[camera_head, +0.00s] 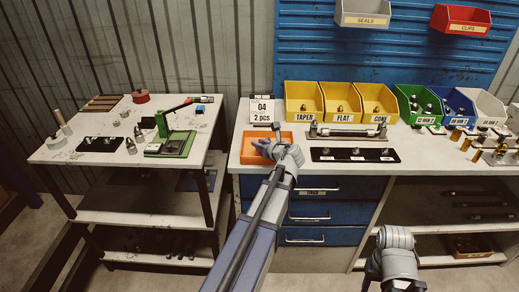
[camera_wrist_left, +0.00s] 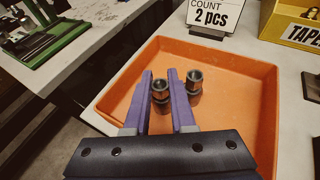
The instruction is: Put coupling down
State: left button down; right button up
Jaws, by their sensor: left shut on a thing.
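My left gripper (camera_wrist_left: 160,76) has its two purple fingers shut on a metal coupling (camera_wrist_left: 160,92), over the orange tray (camera_wrist_left: 242,72). A second metal coupling (camera_wrist_left: 194,84) is just right of the right finger, in the tray. Whether the held coupling touches the tray floor I cannot tell. In the head view, my left gripper (camera_head: 267,146) is over the orange tray (camera_head: 287,137), and its wrist hides much of the tray. The couplings are too small to make out there. My right arm shows at the lower right, but its gripper does not.
A sign (camera_head: 262,109) reading 2 pcs stands behind the tray. Yellow bins (camera_head: 340,103) stand behind right. A black strip with fittings (camera_head: 355,155) and a metal fixture (camera_head: 347,132) lie right of the tray. A side table (camera_head: 90,150) with a green tool (camera_head: 172,143) is at left.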

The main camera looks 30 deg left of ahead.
pick_arm(q)
jog(key=shift+f, duration=0.15)
jog(key=c, duration=1)
grip_release()
jog(key=shift+r, duration=0.2)
jog(key=shift+s+d+r+p, duration=0.15)
jog(key=shift+r+p, duration=0.05)
jog(key=shift+p, duration=0.1)
jog(key=p+v, duration=0.4)
jog(key=v, duration=0.7)
jog(key=shift+s+d, duration=0.15)
jog(key=shift+d, duration=0.15)
